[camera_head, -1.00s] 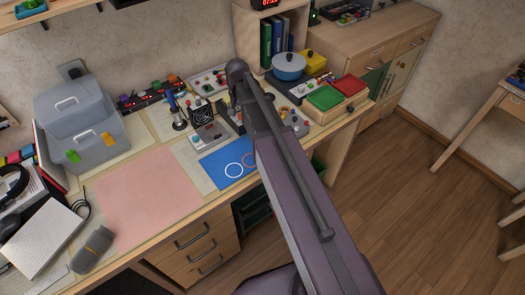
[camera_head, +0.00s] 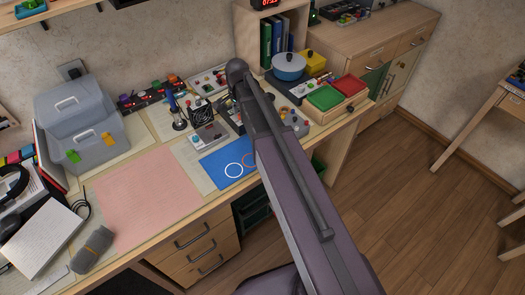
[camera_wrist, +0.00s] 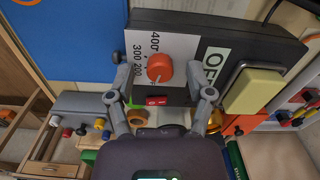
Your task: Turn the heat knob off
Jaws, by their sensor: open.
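The heat knob (camera_wrist: 160,68) is a round orange knob on a dark control box (camera_wrist: 205,62) in the wrist view. A white plate (camera_wrist: 160,45) beside it carries the printed numbers 200, 300 and 400. My gripper (camera_wrist: 157,72) is open, with one finger on each side of the knob. I see gaps between the fingers and the knob, but cannot tell how far the fingers reach along it. A small red switch (camera_wrist: 156,100) sits just below the knob. In the head view my arm hides the gripper and the knob.
An "OFF" label (camera_wrist: 214,64) and a pale yellow block (camera_wrist: 252,90) are right of the knob. On the desk, a blue mat (camera_head: 226,165) and a grey device (camera_head: 208,136) lie left of my arm. A blue pot (camera_head: 289,66) and red and green trays (camera_head: 326,97) stand to the right.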

